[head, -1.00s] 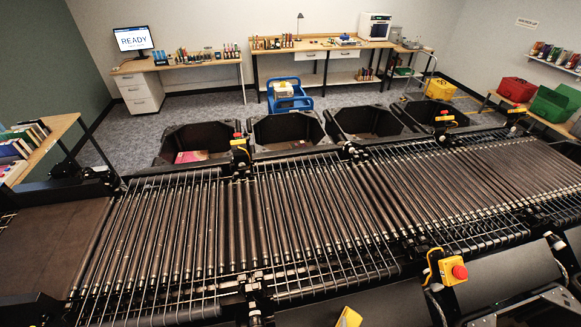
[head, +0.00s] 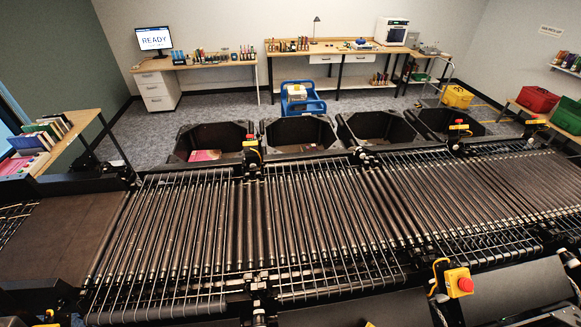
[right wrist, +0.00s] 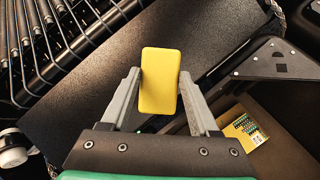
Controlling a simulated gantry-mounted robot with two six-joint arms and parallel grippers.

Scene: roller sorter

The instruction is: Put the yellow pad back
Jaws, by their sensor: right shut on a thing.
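The yellow pad (right wrist: 159,80) is a flat yellow block with rounded corners, standing upright in the right wrist view. My right gripper (right wrist: 160,92) is shut on it, with a grey finger at each side edge. The pad is above a dark panel beside the roller bed. A small yellow sliver (head: 370,324) at the bottom edge of the head view may be the same pad; most of it is cut off. My left gripper does not show clearly in any frame.
The roller conveyor (head: 300,220) crosses the head view, with black bins (head: 300,133) behind it. A yellow box with a red stop button (head: 459,282) stands at the near right edge. A yellow patterned item (right wrist: 245,130) lies in a brown-floored space at right in the wrist view.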

